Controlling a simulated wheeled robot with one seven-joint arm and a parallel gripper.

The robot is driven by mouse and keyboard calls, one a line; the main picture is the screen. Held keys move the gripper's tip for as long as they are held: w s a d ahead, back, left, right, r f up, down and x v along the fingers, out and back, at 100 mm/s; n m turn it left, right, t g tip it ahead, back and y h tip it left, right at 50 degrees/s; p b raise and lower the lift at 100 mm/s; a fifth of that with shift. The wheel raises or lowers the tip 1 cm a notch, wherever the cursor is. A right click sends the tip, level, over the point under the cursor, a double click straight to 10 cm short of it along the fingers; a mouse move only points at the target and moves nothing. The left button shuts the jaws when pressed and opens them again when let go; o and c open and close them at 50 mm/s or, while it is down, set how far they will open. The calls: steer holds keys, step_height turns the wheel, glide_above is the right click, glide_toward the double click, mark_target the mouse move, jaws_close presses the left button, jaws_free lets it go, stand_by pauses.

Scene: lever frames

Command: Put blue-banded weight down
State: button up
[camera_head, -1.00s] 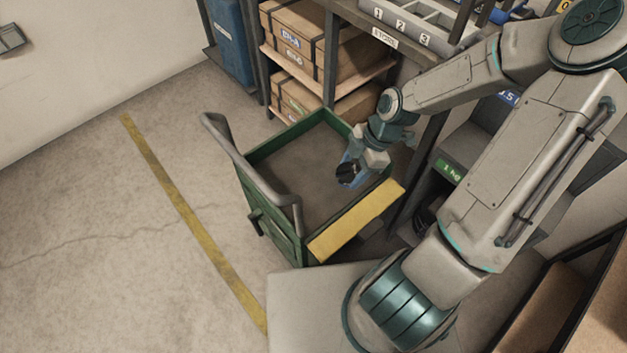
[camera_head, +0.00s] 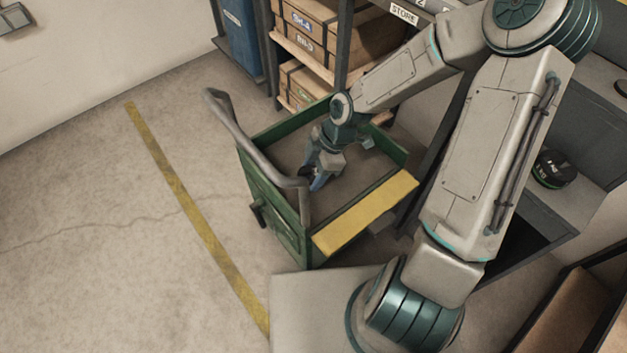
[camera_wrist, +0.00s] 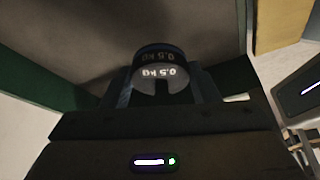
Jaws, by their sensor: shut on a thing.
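The weight (camera_wrist: 156,62) is a dark, round piece marked "0.5 kg" in the wrist view. It sits between the two fingers of my gripper (camera_wrist: 160,88), which are shut on it. The weight is mostly hidden there by the gripper. The wrist view shows the cart's bare grey floor (camera_wrist: 85,35) beyond the weight. I cannot tell whether the weight touches the floor.
The cart has a grey handle (camera_head: 245,155) on the left and a yellow strip (camera_head: 365,212) along its front edge. Its visible floor looks clear. A green-banded weight (camera_head: 553,168) stands on a grey shelf at right. Boxes (camera_head: 310,30) fill a rack behind.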

step_height(320, 180, down, 4)
steer(key=shift+r+b, duration=0.1)
steer(key=shift+b, duration=0.9)
steer(key=shift+r, duration=0.1)
steer(key=o, duration=1.4)
steer(key=shift+c, duration=0.2)
